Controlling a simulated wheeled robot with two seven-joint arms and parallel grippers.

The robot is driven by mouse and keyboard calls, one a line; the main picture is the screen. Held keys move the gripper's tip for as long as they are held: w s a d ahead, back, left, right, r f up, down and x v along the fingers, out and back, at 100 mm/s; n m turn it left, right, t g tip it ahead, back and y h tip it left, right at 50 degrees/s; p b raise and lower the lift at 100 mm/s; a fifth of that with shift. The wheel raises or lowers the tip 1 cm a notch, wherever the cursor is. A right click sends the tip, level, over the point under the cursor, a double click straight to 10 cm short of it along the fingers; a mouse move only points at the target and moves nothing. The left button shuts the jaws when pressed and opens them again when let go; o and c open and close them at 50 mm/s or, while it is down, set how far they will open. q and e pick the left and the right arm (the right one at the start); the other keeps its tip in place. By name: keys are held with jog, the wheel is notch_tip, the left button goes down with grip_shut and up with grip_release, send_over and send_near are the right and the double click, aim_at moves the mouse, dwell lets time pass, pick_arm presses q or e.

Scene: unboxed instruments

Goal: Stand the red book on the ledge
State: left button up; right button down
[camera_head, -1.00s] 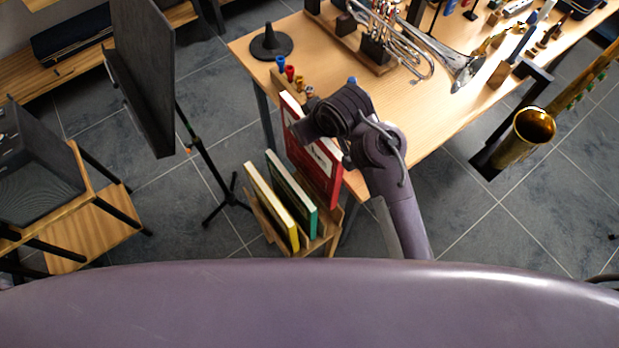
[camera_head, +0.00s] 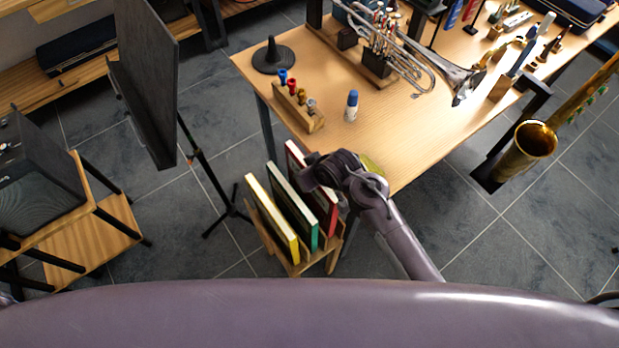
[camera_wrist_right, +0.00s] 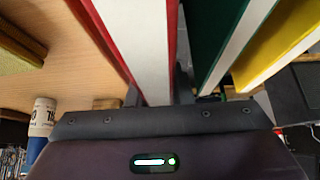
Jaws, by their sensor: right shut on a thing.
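The red book (camera_head: 327,213) stands upright at the right of the green book (camera_head: 290,207) and the yellow book (camera_head: 268,220), its cover partly behind my arm. Its white page edge (camera_wrist_right: 140,45) and red covers fill the middle of the right wrist view. My right gripper (camera_head: 308,178) is shut on the red book near its upper edge. The wooden ledge (camera_head: 293,267) under the books stands on the floor beside the table. Whether the red book's lower edge touches the ledge is hidden. My left gripper is not in view.
The wooden table (camera_head: 420,130) is close on the right, with a white and blue bottle (camera_head: 351,106), a small block of colored pieces (camera_head: 300,108) and a trumpet (camera_head: 420,70). A black music stand (camera_head: 146,85) is at the left. Grey floor (camera_head: 170,230) is open between.

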aim_at(311, 194)
notch_tip(311, 194, down, 4)
jog(key=shift+r+p, duration=0.2)
jog(key=shift+p, duration=0.25)
jog(key=shift+f, duration=0.1)
jog(key=shift+f, duration=0.15)
jog(key=c, duration=1.3)
grip_release()
